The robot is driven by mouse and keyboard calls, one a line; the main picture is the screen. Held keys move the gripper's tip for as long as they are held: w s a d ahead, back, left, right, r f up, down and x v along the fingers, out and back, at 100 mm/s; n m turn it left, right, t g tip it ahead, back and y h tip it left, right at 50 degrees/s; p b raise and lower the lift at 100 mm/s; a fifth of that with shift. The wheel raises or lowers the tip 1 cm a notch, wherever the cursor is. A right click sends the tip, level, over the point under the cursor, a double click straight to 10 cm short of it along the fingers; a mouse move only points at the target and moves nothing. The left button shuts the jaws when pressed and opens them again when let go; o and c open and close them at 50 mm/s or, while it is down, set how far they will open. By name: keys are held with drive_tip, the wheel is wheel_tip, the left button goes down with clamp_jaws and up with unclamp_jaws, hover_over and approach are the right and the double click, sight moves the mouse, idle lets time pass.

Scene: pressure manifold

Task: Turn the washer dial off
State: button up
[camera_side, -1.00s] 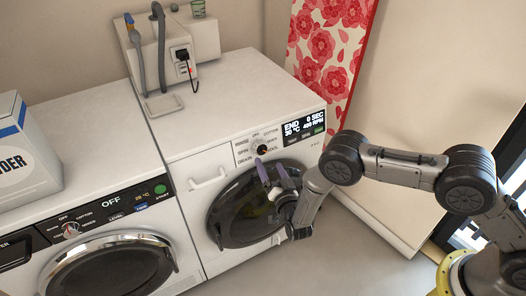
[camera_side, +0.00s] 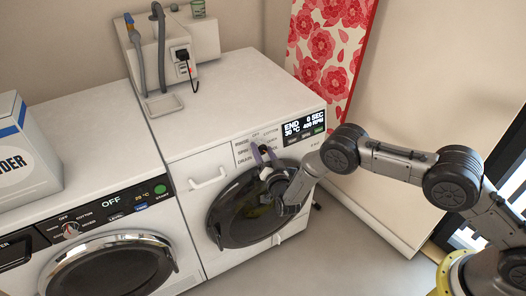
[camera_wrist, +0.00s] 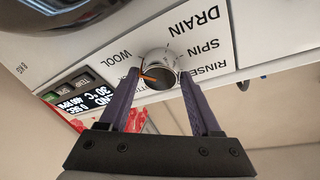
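The washer dial (camera_side: 264,149) is a small round knob on the white panel of the right-hand machine, with labels such as OFF, COTTON, WOOL, DRAIN, SPIN and RINSE around it. In the wrist view the dial (camera_wrist: 158,73) looks silver with an orange pointer mark, and the picture is upside down. My gripper (camera_side: 265,155) is at the dial, its purple fingers pointing up at it. In the wrist view my gripper (camera_wrist: 160,75) is open, one fingertip on each side of the knob; I cannot tell whether they touch it. The washer display (camera_side: 303,125) reads END, 30 °C, 0 SEC, 400 RPM.
The round door (camera_side: 238,218) lies just below the dial, under my gripper. A second machine with its own dial (camera_side: 71,229) and an OFF display stands at the left. A powder box (camera_side: 25,150) sits on top of it. A flowered board (camera_side: 330,50) stands behind.

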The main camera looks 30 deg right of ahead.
drive_tip(key=c, duration=0.9)
